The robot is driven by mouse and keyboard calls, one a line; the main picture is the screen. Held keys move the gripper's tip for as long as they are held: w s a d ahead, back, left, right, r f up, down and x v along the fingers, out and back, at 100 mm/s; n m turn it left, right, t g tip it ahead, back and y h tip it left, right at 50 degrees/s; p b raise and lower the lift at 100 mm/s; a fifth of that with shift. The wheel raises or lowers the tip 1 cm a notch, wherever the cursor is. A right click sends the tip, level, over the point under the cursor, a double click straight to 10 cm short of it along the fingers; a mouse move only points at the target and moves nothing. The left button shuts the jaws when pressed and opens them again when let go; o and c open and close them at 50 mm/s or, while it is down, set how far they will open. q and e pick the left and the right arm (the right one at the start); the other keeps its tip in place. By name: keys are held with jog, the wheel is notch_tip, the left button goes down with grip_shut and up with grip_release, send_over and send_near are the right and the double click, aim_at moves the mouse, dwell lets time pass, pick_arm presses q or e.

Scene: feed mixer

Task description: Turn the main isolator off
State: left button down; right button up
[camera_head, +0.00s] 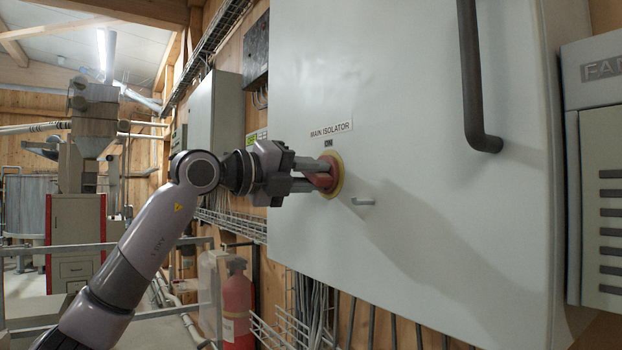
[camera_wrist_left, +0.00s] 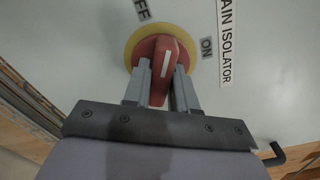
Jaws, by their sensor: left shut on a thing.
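The main isolator is a red rotary handle (camera_wrist_left: 158,85) on a yellow round plate (camera_head: 338,175), set in the pale cabinet door. In the head view an "ON" label (camera_head: 328,143) sits above it, under the "MAIN ISOLATOR" label (camera_head: 331,130). In the wrist view the "OFF" label (camera_wrist_left: 142,9) is at the plate's upper left and "ON" at its right. The handle lies nearly upright there, its white stripe not pointing at "ON". My left gripper (camera_head: 316,175) is shut on the handle, one finger on each side (camera_wrist_left: 158,92). My right gripper is not in view.
Cable trays and a red fire extinguisher (camera_head: 238,305) are below left. A grey unit (camera_head: 600,190) stands at right.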

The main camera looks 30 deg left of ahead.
aim_at(308, 174)
pick_arm(q)
jog(key=n, duration=0.5)
jog(key=shift+r, duration=0.1)
jog(key=shift+n, duration=0.5)
jog(key=c, duration=1)
grip_release()
jog(key=b+v, duration=0.2)
jog(key=v, duration=0.4)
jog(key=shift+w, duration=0.1)
jog(key=shift+s+a, duration=0.25)
jog(key=shift+s, duration=0.4)
